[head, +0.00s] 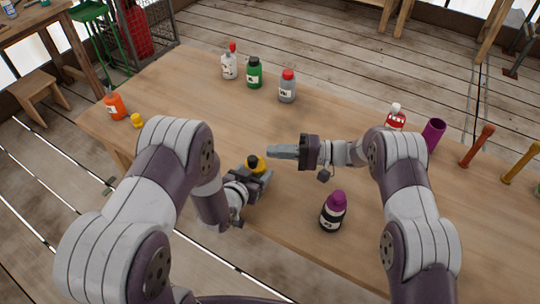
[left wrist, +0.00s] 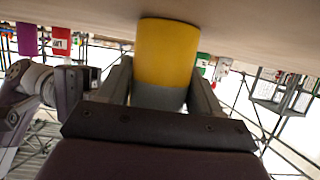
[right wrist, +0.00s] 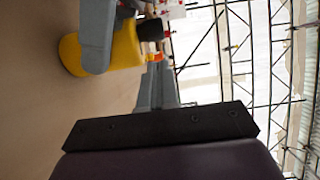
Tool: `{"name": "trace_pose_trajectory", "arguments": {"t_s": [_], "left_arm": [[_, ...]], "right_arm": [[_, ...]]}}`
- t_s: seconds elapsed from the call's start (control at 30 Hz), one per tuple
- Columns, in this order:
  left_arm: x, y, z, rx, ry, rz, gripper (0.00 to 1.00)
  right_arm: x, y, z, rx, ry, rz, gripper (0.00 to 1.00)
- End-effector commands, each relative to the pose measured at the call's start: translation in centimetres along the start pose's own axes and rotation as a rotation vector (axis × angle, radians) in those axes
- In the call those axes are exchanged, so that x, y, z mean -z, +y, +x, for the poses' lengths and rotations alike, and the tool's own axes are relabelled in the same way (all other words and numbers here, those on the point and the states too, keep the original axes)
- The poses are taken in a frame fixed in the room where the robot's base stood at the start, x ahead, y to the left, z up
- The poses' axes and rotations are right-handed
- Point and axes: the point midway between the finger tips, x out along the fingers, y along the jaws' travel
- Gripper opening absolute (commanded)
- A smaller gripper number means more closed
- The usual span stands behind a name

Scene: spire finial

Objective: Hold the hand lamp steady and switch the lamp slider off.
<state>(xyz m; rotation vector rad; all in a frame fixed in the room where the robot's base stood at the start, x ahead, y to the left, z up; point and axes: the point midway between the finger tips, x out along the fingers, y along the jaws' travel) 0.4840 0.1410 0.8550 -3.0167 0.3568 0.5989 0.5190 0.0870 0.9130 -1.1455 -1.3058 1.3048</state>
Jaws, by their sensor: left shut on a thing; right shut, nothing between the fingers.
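The hand lamp (head: 256,168) is a short yellow cylinder with a dark top, near the table's front edge. My left gripper (head: 262,181) is shut around it. In the left wrist view the yellow lamp (left wrist: 166,55) and its grey band show between the fingers. My right gripper (head: 272,151) is shut and empty, just right of and behind the lamp. In the right wrist view the lamp (right wrist: 127,46) lies beyond the closed right fingers (right wrist: 158,85), partly covered by a left finger. I cannot make out the slider.
On the wooden table (head: 190,95), a purple-capped bottle (head: 333,212) stands right of the lamp. Several bottles, including a green one (head: 254,73), stand at the back. An orange bottle (head: 115,105) is far left; a purple cup (head: 433,134) is right.

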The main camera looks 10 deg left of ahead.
Motion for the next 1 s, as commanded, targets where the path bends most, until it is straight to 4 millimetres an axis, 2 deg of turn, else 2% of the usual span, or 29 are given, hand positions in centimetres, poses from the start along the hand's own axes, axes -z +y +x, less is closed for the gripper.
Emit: {"name": "trace_pose_trajectory", "arguments": {"t_s": [0.03,0.2,0.43,0.6,0.97,1.0], "left_arm": [[0.0,0.0,0.0,0.0,0.0,0.0,0.3],[0.0,0.0,0.0,0.001,0.0,0.0,0.3],[0.0,0.0,0.0,0.001,-0.001,-0.001,0.3],[0.0,0.0,0.0,0.001,-0.001,-0.001,0.3],[0.0,0.0,0.0,0.001,-0.001,-0.001,0.3],[0.0,0.0,0.0,0.001,-0.001,-0.001,0.68]], "right_arm": [[0.8,0.1,-0.9,0.0,0.003,-0.003,0.0],[0.8,0.0,-5.2,-0.001,0.004,-0.001,0.0],[0.7,0.0,-9.4,0.0,0.002,0.0,0.0],[0.7,0.0,-10.6,0.0,0.001,-0.001,0.0],[0.7,0.0,-10.7,0.0,0.001,0.0,0.0],[0.7,0.0,-10.7,0.0,0.001,0.0,0.0]]}}
